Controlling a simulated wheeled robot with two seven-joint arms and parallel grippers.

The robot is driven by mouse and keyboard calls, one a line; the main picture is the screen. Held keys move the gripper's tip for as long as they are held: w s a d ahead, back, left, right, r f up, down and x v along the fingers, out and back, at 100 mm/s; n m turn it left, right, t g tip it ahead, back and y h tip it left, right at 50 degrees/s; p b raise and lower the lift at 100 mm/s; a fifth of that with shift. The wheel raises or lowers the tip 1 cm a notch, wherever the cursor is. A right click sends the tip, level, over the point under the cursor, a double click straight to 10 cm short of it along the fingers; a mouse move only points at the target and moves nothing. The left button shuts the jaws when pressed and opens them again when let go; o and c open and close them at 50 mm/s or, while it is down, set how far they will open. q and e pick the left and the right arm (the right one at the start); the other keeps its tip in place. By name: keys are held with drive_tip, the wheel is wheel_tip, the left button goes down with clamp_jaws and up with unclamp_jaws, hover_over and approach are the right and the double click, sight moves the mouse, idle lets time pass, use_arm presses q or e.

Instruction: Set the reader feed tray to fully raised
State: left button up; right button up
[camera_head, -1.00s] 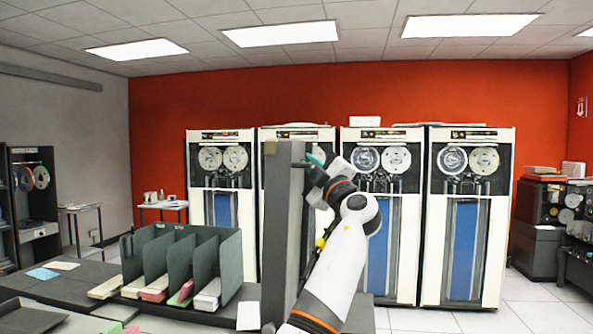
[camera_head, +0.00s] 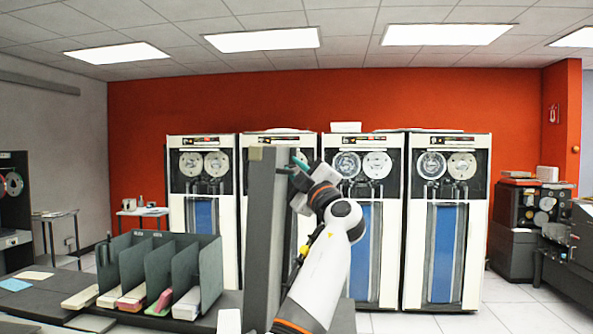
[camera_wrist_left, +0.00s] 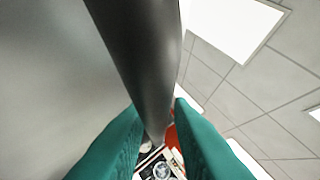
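A tall dark grey slab (camera_head: 262,230), which appears to be the reader feed tray, stands nearly upright in the middle of the head view. My left gripper (camera_head: 298,165) is at the upper right edge of this slab, with teal fingertips close against it. In the left wrist view its two teal fingers (camera_wrist_left: 158,104) are spread apart. A dark rounded grey edge (camera_wrist_left: 140,50) runs down between them, beside a broad grey face at the left. Whether the fingers touch the edge cannot be told. My right gripper is not in view.
A green card rack (camera_head: 160,262) with several card stacks stands on the dark table left of the slab. White tape cabinets (camera_head: 451,225) line the red wall behind. Dark machines (camera_head: 525,225) stand at the right. Floor is clear in front of the right cabinets.

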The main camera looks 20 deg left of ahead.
use_arm(q)
drive_tip(key=b+v, duration=0.6)
drive_tip(key=v, duration=0.6)
drive_tip(key=shift+w, duration=0.1)
